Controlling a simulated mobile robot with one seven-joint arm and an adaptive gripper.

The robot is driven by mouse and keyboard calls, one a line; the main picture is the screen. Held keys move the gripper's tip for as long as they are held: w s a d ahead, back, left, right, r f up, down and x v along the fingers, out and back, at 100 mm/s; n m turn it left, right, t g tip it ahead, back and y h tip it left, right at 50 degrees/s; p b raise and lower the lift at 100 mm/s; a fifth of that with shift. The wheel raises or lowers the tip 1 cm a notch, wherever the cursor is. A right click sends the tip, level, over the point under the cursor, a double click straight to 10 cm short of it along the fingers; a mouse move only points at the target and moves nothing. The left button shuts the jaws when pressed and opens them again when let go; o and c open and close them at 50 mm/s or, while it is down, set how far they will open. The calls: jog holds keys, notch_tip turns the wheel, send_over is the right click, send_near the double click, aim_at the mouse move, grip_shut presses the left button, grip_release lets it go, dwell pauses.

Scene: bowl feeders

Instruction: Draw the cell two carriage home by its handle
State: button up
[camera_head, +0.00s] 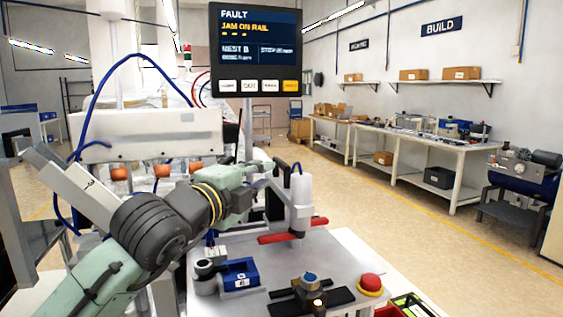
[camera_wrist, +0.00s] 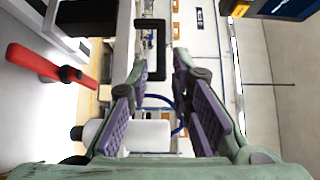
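A black loop handle (camera_wrist: 161,48) shows ahead in the wrist view, beside a white and grey part (camera_wrist: 121,45) that may be the carriage. I cannot tell whether the handle is fixed to it, nor which cell it is. My gripper (camera_wrist: 160,66) is open, its purple-padded fingers apart and pointing at the handle. The handle appears near the left fingertip; no grip shows. In the head view, my arm reaches over the left of the table (camera_head: 335,260), and the fingers and handle are hard to make out.
A white upright cylinder (camera_head: 300,200) and a red bar (camera_head: 315,222) stand close right of my arm. A blue block (camera_head: 240,272), a dark fixture (camera_head: 310,292) and a red button (camera_head: 371,282) are on the table. A screen (camera_head: 255,45) reads FAULT, JAM ON RAIL.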

aim_at(279, 166)
jog(key=p+x, duration=0.2)
jog(key=x, duration=0.7)
jog(key=shift+w+d+p, duration=0.1)
jog(key=shift+w+p, duration=0.05)
jog(key=shift+p, duration=0.25)
grip_shut()
